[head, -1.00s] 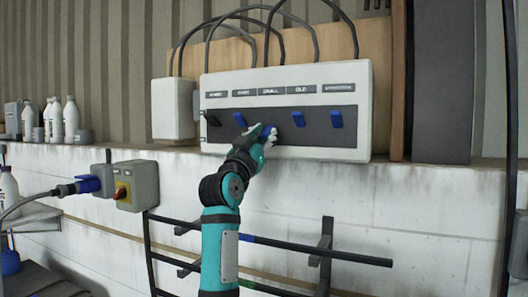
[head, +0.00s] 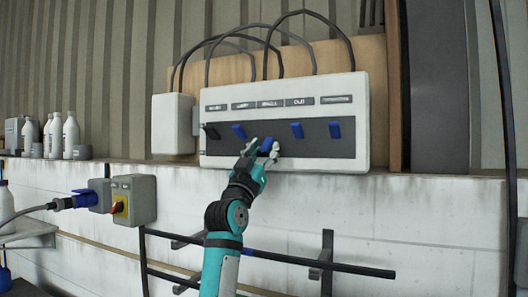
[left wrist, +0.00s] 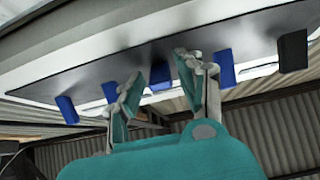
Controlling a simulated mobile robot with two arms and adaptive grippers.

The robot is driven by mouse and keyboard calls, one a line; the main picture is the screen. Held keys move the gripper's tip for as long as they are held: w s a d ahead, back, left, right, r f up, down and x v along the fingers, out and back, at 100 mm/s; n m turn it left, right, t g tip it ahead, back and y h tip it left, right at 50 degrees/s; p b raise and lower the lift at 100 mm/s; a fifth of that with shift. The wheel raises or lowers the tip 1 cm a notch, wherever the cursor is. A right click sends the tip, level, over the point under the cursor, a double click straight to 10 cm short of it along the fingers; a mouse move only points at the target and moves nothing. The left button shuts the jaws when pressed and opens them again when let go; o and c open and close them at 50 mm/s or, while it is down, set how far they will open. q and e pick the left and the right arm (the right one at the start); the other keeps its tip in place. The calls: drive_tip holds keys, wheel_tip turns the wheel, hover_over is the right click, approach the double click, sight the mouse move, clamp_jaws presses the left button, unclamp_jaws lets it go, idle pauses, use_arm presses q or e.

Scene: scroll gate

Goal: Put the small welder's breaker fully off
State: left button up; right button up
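The breaker panel (head: 310,165) is a white box on the wall ledge with a dark strip holding a row of levers. The small welder's lever (head: 267,144) is blue, in the middle under the "SMALL" label (head: 270,104). It shows a little lower than its blue neighbours and is partly hidden by my gripper. My left gripper (head: 268,151) is at this lever from below. In the left wrist view, the fingers (left wrist: 159,66) stand apart with the blue middle lever (left wrist: 160,77) between them; I cannot tell whether they touch it. My right gripper is out of view.
Close neighbours are a blue lever (head: 239,131) on the left and a blue lever (head: 297,130) on the right. A black lever (head: 210,131) is at the far left. A rail (head: 320,264) runs below the ledge. White bottles (head: 70,135) stand left.

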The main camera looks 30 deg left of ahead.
use_arm(q)
drive_tip(key=shift+o, duration=0.4)
drive_tip(key=shift+s, duration=0.1)
drive_tip(key=v, duration=1.2)
